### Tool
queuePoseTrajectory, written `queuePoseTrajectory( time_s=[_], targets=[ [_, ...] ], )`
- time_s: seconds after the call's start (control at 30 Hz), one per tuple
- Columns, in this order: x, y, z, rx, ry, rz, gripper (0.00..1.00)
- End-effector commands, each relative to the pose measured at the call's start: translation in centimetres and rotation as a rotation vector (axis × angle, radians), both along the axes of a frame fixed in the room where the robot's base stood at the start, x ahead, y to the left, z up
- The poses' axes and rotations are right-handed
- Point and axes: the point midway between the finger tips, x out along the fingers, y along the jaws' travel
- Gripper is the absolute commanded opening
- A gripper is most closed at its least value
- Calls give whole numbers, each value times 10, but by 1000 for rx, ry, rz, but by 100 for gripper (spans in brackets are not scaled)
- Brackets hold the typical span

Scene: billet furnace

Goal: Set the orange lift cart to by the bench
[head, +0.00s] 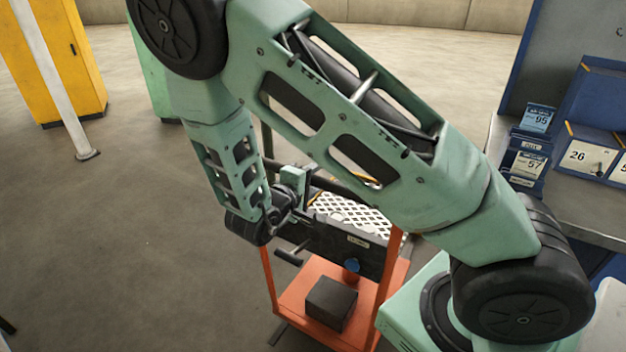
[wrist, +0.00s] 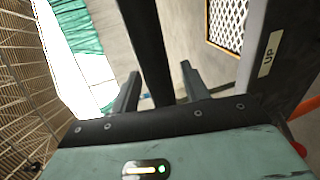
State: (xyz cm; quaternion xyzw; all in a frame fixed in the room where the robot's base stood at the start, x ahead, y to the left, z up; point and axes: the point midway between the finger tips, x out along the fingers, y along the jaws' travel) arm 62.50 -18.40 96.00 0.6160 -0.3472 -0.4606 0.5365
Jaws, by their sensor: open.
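The orange lift cart (head: 305,292) stands on the floor below my arm. It has orange uprights, a dark panel with a small label, and a white perforated deck (head: 398,222). In the wrist view its dark panel (wrist: 285,50) shows an UP label at the right. My gripper (head: 303,182) is at the cart's upper left side, partly hidden by my arm. In the wrist view the open gripper (wrist: 162,85) has a dark bar (wrist: 150,45) between its two fingers. I cannot tell whether they touch it. The bench (head: 598,232) stands to the right of the cart.
A dark block (head: 331,303) sits on the cart's low base. Blue labelled bins (head: 590,150) stand on the bench. A yellow cabinet (head: 60,60) and a white post (head: 55,80) are at the far left. The floor left of the cart is clear.

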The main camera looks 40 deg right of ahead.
Motion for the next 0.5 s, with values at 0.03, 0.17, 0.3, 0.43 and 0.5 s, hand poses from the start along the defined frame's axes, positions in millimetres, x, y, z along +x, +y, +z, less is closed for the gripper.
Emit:
queuePoseTrajectory(
  time_s=[0.03,0.17,0.3,0.43,0.5],
  targets=[
    [0,0,0,0,0,0,46],
    [0,0,0,0,0,0,40],
    [0,0,0,0,0,0,1],
    [0,0,0,0,0,0,0],
    [0,-1,0,0,0,0,0]
  ],
)
